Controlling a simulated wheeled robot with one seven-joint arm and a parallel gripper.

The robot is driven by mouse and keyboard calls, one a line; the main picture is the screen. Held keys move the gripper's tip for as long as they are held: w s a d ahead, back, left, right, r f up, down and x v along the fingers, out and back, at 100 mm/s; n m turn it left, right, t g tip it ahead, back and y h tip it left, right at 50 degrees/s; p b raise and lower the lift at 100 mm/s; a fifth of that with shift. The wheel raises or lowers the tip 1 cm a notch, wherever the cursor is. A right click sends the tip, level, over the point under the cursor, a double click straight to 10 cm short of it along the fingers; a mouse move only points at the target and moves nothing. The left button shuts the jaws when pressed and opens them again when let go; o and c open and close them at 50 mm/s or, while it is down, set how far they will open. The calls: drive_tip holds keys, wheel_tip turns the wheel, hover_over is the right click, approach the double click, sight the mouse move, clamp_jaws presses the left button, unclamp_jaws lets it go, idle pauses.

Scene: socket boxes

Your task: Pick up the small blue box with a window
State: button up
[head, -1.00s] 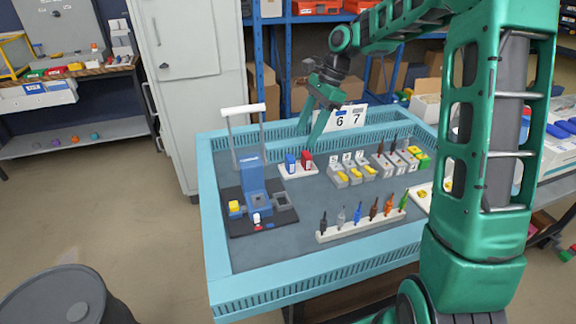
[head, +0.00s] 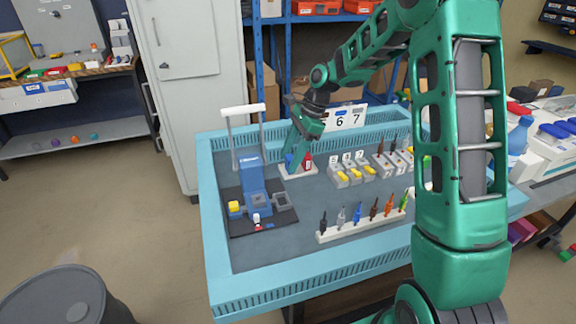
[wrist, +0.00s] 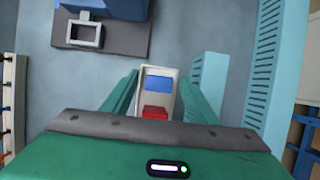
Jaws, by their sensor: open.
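The small blue box (wrist: 157,83) stands beside a red box (wrist: 154,112) on a white tray (wrist: 143,76) in the wrist view. From above I see only its plain blue top; its window does not show. In the head view my gripper (head: 296,165) is down at the white tray (head: 299,174) and mostly hides the blue box, while the red box (head: 307,161) shows to the right. In the wrist view my gripper (wrist: 160,90) is open, with one green finger on each side of the boxes. I see no grip on either box.
A blue device on a dark base (head: 236,220) stands left of the tray, with a metal handle frame behind it. Grey socket boxes (head: 350,170) stand to the right. A rack of coloured tools (head: 360,228) lies in front. The blue tabletop's rim (head: 310,282) is raised.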

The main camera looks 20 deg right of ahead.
drive_tip(key=shift+a+f, duration=0.2)
drive_tip(key=shift+f, duration=0.25)
drive_tip(key=c, duration=1.3)
drive_tip(key=shift+o, duration=0.2)
drive_tip(key=shift+r, duration=0.15)
